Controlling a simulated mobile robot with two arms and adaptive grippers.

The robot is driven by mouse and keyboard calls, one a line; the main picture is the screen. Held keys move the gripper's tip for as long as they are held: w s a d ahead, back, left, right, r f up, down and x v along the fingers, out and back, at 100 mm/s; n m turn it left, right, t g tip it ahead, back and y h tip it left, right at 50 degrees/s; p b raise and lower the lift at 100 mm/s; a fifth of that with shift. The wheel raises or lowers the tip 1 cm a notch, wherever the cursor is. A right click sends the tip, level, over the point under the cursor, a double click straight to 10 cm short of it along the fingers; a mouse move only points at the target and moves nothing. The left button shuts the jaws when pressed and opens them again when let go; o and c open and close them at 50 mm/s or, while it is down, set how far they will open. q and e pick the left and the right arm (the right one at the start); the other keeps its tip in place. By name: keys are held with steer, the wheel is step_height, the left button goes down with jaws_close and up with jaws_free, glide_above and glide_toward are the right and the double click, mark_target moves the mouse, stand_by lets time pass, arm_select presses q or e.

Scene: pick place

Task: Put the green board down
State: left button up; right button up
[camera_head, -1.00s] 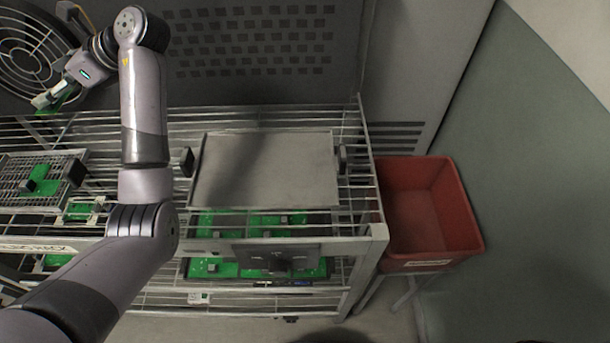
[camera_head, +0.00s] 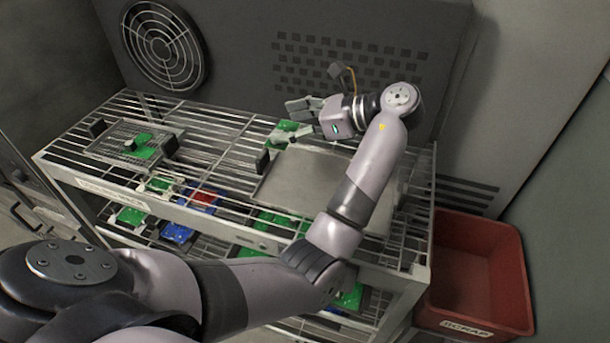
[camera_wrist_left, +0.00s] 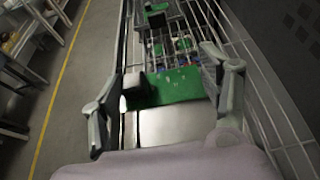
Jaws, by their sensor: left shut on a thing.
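My left gripper (camera_head: 298,122) is shut on the green board (camera_head: 284,135), above the back left part of a grey metal tray (camera_head: 290,178) on the rack's top shelf. In the left wrist view the green board (camera_wrist_left: 182,84) shows between the two fingers of the left gripper (camera_wrist_left: 168,88), with the bare grey tray (camera_wrist_left: 170,126) below it. I cannot tell how high the board is above the tray. My forearm covers the tray's right part. My right gripper is in neither view.
A wire tray (camera_head: 108,140) with another green board (camera_head: 140,146) stands on the shelf to the left. Black blocks flank the trays. Green, blue and red boards (camera_head: 204,198) lie on the lower level. A red scrap bin (camera_head: 480,275) stands at the right.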

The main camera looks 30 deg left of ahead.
arm_select(q)
glide_above(293, 182)
step_height(293, 182, down, 9)
steer(key=shift+f, duration=0.2)
step_height(293, 182, down, 5)
steer(key=shift+r, duration=0.1)
steer(key=o, duration=1)
steer(key=shift+c, duration=0.2)
steer(key=shift+o, duration=0.2)
